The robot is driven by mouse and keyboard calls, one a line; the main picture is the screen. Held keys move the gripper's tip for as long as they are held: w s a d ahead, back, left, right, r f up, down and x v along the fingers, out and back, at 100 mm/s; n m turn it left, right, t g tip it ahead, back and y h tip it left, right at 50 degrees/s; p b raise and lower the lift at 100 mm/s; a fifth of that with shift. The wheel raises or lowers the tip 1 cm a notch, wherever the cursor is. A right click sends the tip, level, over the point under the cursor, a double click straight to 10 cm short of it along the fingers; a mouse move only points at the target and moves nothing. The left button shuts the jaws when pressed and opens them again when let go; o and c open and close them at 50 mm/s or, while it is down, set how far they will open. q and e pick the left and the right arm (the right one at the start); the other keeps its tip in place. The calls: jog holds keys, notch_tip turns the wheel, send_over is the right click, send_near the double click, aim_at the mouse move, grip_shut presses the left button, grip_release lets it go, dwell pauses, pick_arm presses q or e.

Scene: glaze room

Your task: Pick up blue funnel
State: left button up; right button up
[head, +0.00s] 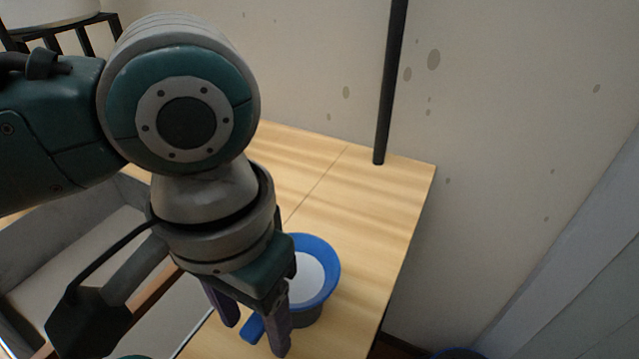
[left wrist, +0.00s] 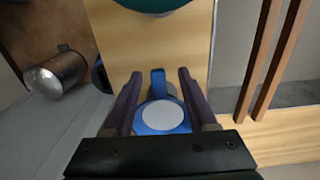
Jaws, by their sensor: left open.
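The blue funnel (head: 325,285) is on the wooden table near its right edge in the head view, with a pale disc inside its rim and a darker grey part beneath it. A blue tab juts from it toward the lower left. My left gripper (head: 254,337) is open, pointing down, with its purple fingers on either side of the tab. In the left wrist view the funnel (left wrist: 148,113) sits between the open fingers of the gripper (left wrist: 160,74), and its tab points up between them. Contact with the fingers cannot be told. My right gripper is not in view.
The wooden table (head: 390,200) is clear behind the funnel. A dark upright pole (head: 390,90) stands at its far edge, against the wall. A grey seat-like box (head: 70,265) is at the left. A metal cylinder (left wrist: 60,72) shows in the left wrist view.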

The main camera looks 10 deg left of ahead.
pick_arm(q)
notch_tip(320, 180, down, 4)
jog(key=shift+r+b, duration=0.1)
jog(key=shift+b, duration=0.35)
jog(key=shift+w, duration=0.1)
grip_shut()
